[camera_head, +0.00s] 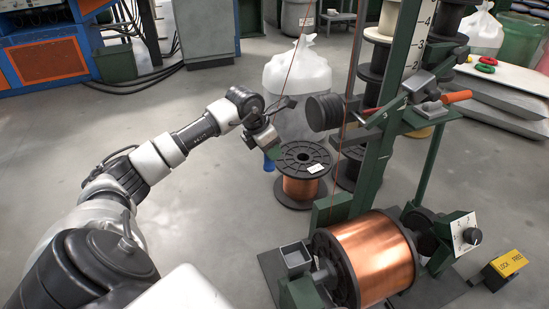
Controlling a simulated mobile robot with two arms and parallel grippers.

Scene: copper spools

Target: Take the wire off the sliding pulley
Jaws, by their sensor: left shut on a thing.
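A thin copper wire (297,50) slants down from the top of the view to my left gripper (286,103). The gripper is shut on this wire, to the left of a dark grooved pulley (325,112) on the green stand. A gap shows between the gripper and the pulley. Another run of wire (352,65) passes down by the pulley's right side toward the large copper spool (372,257) low on the stand. Whether wire lies in the pulley's grooves is too small to tell. My right gripper is out of view.
The green stand (378,165) carries a white scale and an orange handle (457,97). A black-flanged copper spool (300,188) stands on the floor below my gripper. A white bag (297,75) is behind. A yellow box (505,264) lies lower right.

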